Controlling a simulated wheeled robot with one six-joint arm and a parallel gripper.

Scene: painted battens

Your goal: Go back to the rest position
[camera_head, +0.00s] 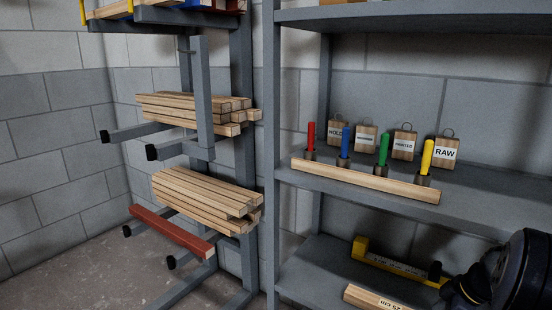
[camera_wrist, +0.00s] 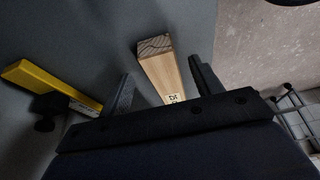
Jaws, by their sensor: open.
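My gripper (camera_wrist: 160,66) is open in the wrist view, with one dark finger on each side. A pale wooden batten piece (camera_wrist: 156,72) with a printed label lies in line with the gap between the fingers; clear space shows on both sides of it. I cannot tell how far below the fingertips it lies. In the head view this piece (camera_head: 372,297), marked "25 cm", is on the lower shelf, cut off by the bottom edge. My dark wrist (camera_head: 515,275) shows at the lower right there; its fingertips are not clear.
A yellow measuring gauge (camera_head: 400,268) lies behind the piece. On the shelf above, a long batten (camera_head: 365,180) lies before red, blue, green and yellow upright sticks and labelled tags. A rack at left holds batten stacks (camera_head: 205,195) and a red batten (camera_head: 170,232).

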